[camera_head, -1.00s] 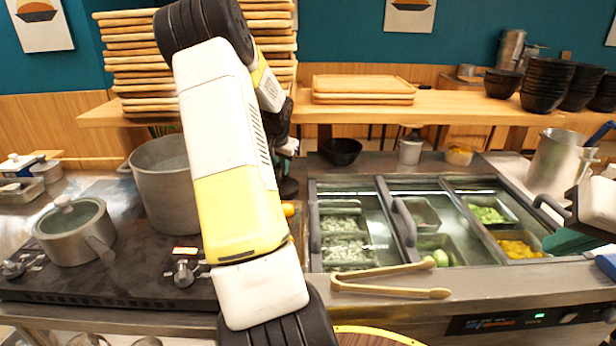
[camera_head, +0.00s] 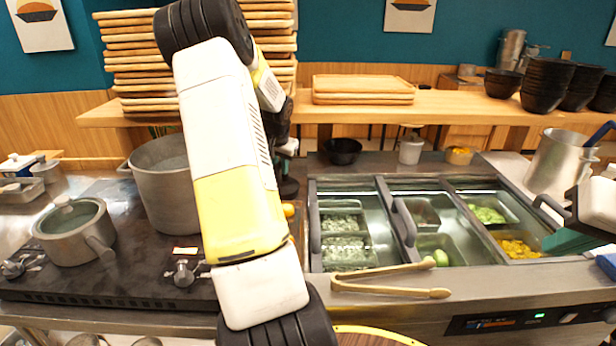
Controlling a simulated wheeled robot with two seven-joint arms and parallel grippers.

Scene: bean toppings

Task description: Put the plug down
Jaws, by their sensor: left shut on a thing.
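My left arm rises from the bottom middle and bends over toward the back of the counter. My left gripper (camera_head: 288,149) is small and partly hidden behind this arm, just left of the topping station. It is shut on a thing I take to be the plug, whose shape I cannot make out. A dark upright object stands just below the gripper, and I cannot tell whether they touch. At the right edge, part of my right arm shows with a dark and teal end (camera_head: 580,225). Its fingers cannot be made out.
The topping station (camera_head: 381,222) has glass lids and several trays. Wooden tongs (camera_head: 388,280) lie on its front edge. A large pot (camera_head: 163,190) and a lidded pan (camera_head: 76,232) stand at the left. A black bowl (camera_head: 343,151) sits behind the station. Wooden trays (camera_head: 363,89) lie on the shelf.

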